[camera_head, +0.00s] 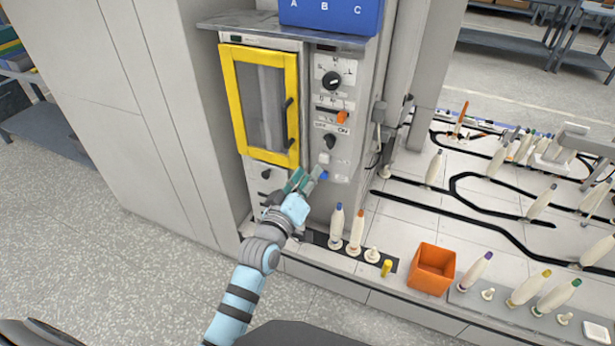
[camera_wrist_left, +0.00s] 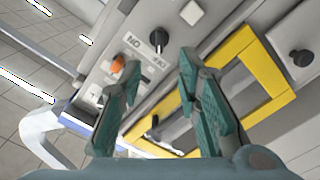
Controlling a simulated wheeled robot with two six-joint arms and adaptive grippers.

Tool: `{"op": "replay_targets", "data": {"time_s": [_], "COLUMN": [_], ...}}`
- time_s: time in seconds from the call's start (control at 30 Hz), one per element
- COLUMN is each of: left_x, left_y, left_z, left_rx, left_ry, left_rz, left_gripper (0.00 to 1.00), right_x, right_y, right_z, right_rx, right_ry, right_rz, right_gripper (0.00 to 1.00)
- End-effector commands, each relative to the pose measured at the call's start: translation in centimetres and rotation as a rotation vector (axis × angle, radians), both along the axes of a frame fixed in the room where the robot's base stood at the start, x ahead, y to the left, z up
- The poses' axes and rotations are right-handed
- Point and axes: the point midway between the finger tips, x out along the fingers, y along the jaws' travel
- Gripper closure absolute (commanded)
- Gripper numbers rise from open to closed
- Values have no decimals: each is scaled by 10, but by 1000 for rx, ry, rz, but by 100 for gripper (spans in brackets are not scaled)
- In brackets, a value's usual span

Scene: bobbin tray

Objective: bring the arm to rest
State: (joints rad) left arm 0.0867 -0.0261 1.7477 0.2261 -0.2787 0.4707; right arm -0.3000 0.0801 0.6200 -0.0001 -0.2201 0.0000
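My left arm comes in from the bottom of the head view, and its gripper (camera_head: 304,180) is in front of the machine's control panel (camera_head: 330,110), below and right of the yellow-framed door (camera_head: 262,105). In the left wrist view the two green fingers of the left gripper (camera_wrist_left: 165,95) stand apart with nothing between them. The gripper is open and empty, facing the panel with its orange switch (camera_wrist_left: 118,64) and black knob (camera_wrist_left: 158,38). I cannot tell from the head view whether a fingertip touches the panel. My right gripper is not in view.
A blue box (camera_head: 330,14) sits on top of the machine. To the right, bobbins (camera_head: 356,232) stand on a dark strip near an orange bin (camera_head: 432,268). Open floor (camera_head: 90,220) lies to the left.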

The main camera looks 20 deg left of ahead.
Motion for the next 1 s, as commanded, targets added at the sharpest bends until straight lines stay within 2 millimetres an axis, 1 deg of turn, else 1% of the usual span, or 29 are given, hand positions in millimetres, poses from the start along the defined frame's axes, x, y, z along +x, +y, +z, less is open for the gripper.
{"op": "replay_targets", "data": {"time_s": [0.27, 0.37, 0.43, 0.47, 0.5, 0.53, 0.57, 0.6, 0.67, 0.7, 0.77, 0.8, 0.87, 0.9, 0.97, 1.0], "left_x": [1, 1, 2, 2, -1, -7, -16, -33, -69, -98, -148, -185, -246, -287, -347, -384], "left_y": [0, 0, 1, 2, 3, 5, 7, 10, 17, 21, 29, 34, 43, 49, 57, 62], "left_z": [0, 0, -27, -46, -75, -101, -129, -169, -226, -261, -307, -334, -367, -383, -400, -407], "left_rx": [0, 49, 131, 169, 225, 268, 314, 371, 455, 505, 569, 605, 650, 673, 694, 702], "left_ry": [-1, -5, 47, 83, 146, 203, 266, 359, 500, 591, 726, 814, 943, 1026, 1138, 1204], "left_rz": [-1, 2, 2, 0, -7, -15, -26, -48, -87, -118, -170, -206, -264, -301, -352, -379], "left_gripper": [69, 69, 69, 69, 69, 69, 69, 69, 69, 69, 69, 69, 69, 69, 69, 69], "right_x": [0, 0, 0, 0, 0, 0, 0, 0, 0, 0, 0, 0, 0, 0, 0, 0], "right_y": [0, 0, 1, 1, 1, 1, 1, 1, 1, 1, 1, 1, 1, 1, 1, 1], "right_z": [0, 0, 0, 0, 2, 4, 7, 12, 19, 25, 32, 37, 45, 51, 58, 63], "right_rx": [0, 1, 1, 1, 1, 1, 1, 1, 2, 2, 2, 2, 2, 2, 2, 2], "right_ry": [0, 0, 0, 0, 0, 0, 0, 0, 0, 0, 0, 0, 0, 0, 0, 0], "right_rz": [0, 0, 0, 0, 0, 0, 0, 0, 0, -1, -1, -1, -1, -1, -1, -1], "right_gripper": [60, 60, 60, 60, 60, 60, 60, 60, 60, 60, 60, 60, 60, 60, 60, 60]}}
